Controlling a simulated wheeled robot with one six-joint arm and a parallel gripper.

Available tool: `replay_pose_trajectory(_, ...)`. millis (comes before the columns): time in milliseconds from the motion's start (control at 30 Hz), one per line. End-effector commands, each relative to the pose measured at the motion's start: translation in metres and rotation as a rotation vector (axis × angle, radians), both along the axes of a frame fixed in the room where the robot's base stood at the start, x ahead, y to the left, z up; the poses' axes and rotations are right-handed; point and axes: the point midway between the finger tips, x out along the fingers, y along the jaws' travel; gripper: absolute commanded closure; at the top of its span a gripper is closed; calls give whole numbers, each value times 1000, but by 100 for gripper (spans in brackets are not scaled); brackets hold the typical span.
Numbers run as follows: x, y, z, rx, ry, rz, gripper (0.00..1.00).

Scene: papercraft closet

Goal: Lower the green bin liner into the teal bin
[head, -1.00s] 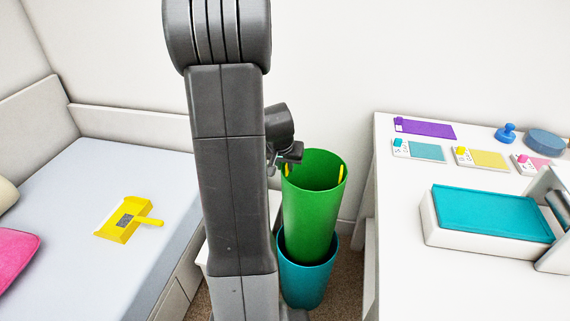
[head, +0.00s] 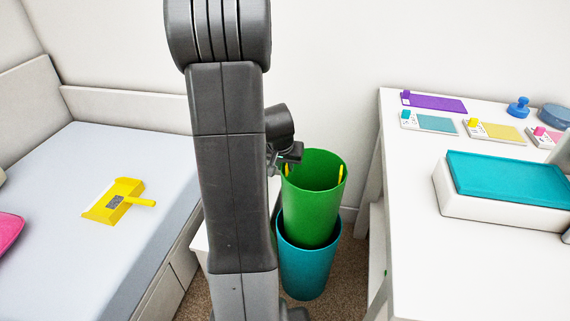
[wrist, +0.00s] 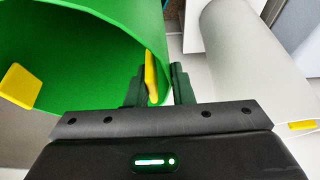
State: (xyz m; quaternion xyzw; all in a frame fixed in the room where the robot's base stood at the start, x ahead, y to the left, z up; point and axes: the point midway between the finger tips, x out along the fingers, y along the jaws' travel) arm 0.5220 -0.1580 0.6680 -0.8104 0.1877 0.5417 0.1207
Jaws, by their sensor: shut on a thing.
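The green bin liner (head: 312,205) is an upright, open-topped tapered cup with yellow tabs at its rim. My gripper (head: 284,165) is shut on its left rim in the head view. In the wrist view, my gripper (wrist: 166,82) has its fingers at a yellow tab (wrist: 152,78) on the liner (wrist: 85,50). The teal bin (head: 307,275) stands on the floor directly below. The liner's lower end overlaps the bin's mouth in the picture and looks within its rim; how deep it sits is hidden.
A white desk (head: 405,220) with a teal-topped box (head: 505,178) stands right of the bin. A bed (head: 100,240) with a yellow dustpan-like item (head: 118,202) is at left. A pale cylinder (wrist: 255,65) stands right of the gripper in the wrist view. My arm hides the area left of the bin.

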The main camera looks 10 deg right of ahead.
Motion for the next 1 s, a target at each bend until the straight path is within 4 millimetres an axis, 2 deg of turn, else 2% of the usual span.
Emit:
replay_pose_trajectory(33, 0, 0, -10, 0, 0, 0, 100)
replay_pose_trajectory(1000, 0, 0, -107, 0, 0, 0, 100)
